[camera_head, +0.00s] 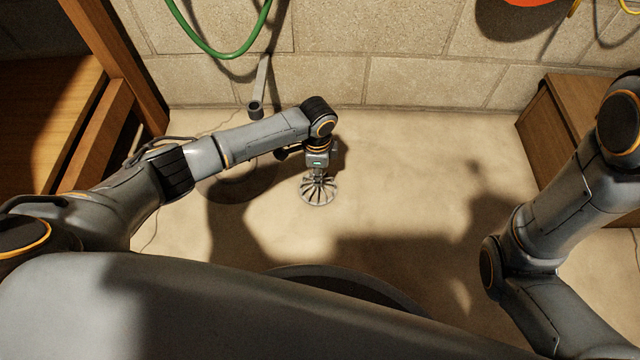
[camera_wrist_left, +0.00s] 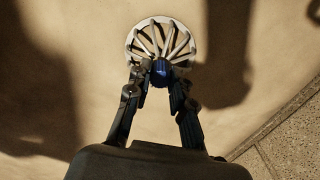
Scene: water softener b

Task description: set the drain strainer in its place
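The drain strainer (camera_head: 318,191) is a round metal piece with radiating ribs. In the head view it is at or just above the pale floor, below my left gripper (camera_head: 318,170). In the left wrist view the strainer (camera_wrist_left: 161,38) shows its pale ring, curved ribs and a blue knob (camera_wrist_left: 160,72). The two dark fingers of my left gripper (camera_wrist_left: 160,80) close in on both sides of the knob and appear to hold it. I cannot tell whether the strainer touches the floor. No drain opening is visible. My right gripper is outside both views.
A grey pipe (camera_head: 256,100) with an open end is by the block wall (camera_head: 420,85). A green hose (camera_head: 225,52) hangs above. A wooden shelf (camera_head: 85,100) is at left, a wooden box (camera_head: 575,110) at right. A dark round rim (camera_head: 345,275) is near the front. Mid-right floor (camera_head: 430,165) is clear.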

